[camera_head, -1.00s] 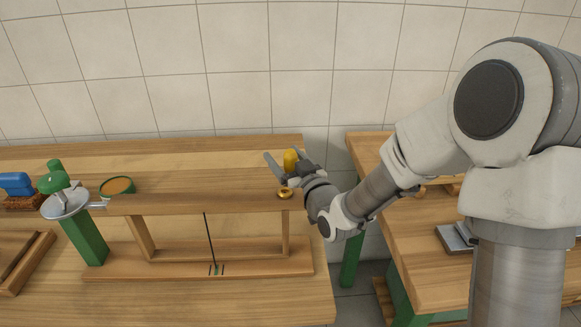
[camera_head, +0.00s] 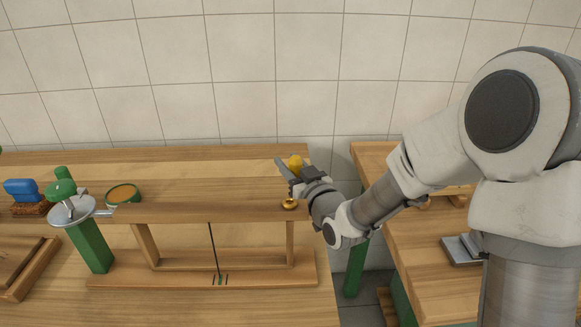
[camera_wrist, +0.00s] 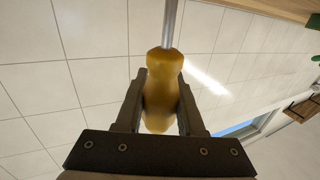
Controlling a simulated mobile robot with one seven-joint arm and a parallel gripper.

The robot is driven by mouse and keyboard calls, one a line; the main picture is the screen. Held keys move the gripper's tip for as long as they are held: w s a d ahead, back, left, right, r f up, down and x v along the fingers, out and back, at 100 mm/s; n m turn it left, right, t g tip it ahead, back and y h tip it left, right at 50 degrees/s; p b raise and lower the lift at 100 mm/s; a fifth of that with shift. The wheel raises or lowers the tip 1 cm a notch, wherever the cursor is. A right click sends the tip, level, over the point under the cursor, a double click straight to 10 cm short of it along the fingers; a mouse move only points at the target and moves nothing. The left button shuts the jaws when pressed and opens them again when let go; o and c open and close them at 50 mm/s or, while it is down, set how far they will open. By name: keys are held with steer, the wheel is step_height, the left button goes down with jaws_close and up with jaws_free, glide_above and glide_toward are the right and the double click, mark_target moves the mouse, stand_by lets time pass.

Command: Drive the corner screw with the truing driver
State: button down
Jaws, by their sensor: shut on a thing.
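My gripper (camera_head: 291,168) is shut on the yellow handle of the truing driver (camera_head: 296,162), above the right end of the wooden frame's top beam (camera_head: 200,212). In the wrist view the yellow handle (camera_wrist: 161,88) sits between both fingers, and its metal shaft runs out of the top of the picture. The driver's tip is hidden. The brass corner screw (camera_head: 290,204) is on the right end of the beam, just below my gripper. I cannot tell whether the driver touches it. A dark line hangs down to marks (camera_head: 220,280) on the frame's base.
A green post with a round metal plate (camera_head: 75,212) stands at the frame's left end. A green-rimmed bowl (camera_head: 123,193) and a blue-handled brush (camera_head: 24,194) are at the left. A second bench (camera_head: 420,270) is at the right, past a gap.

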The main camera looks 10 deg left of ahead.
steer(key=s+d+r+p, duration=0.4)
steer(key=s+d+r, duration=0.1)
steer(key=d+r, duration=0.5)
steer(key=shift+s+d, duration=0.2)
stand_by(1.1)
step_height(320, 180, up, 13)
steer(key=p, duration=1.1)
steer(key=s+a+n+g+y+p, duration=0.6)
steer(key=s+a+n+g, duration=0.3)
steer(key=s+g, duration=0.5)
steer(key=shift+a+n+g+y, duration=0.15)
steer(key=shift+n+g+y, duration=0.5)
steer(key=shift+n, duration=0.45)
steer(key=shift+s, duration=0.1)
step_height(320, 180, down, 6)
steer(key=b, duration=0.3)
steer(key=shift+r, duration=0.1)
